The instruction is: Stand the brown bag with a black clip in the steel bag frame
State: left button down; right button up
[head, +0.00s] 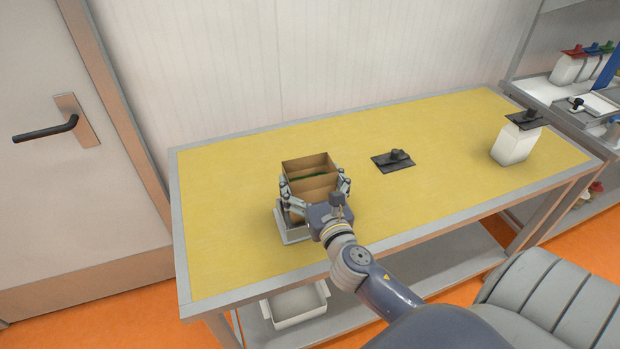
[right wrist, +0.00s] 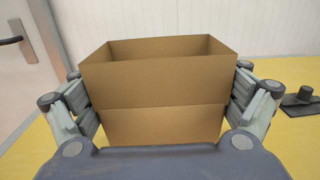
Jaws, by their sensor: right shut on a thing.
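The brown bag (head: 309,165) is upright and open at the top, over the left half of the yellow table, with something dark green inside. My right gripper (head: 316,188) is shut on it, one finger on each side. In the right wrist view the brown bag (right wrist: 158,85) fills the space between the fingers, with a crease across its front. The steel bag frame (head: 292,236) shows around the bag's lower left; whether the bag's base rests inside is hidden. A black clip (head: 393,161) lies on the table right of the bag, apart from it. My left gripper is out of view.
A white bag (head: 513,145) with a black clip (head: 526,118) on top stands at the table's right end. A shelf rack (head: 560,88) stands beyond it. The yellow table (head: 430,205) is clear in front. A wall is behind, a door (head: 60,180) at left.

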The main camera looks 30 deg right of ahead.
dwell(0.4)
jog(key=shift+f+b, duration=1)
jog(key=shift+f, duration=0.2)
jog(key=o, duration=0.8)
jog(key=shift+c, duration=0.2)
jog(key=shift+s+f, duration=0.1)
jog(key=v, duration=1.2)
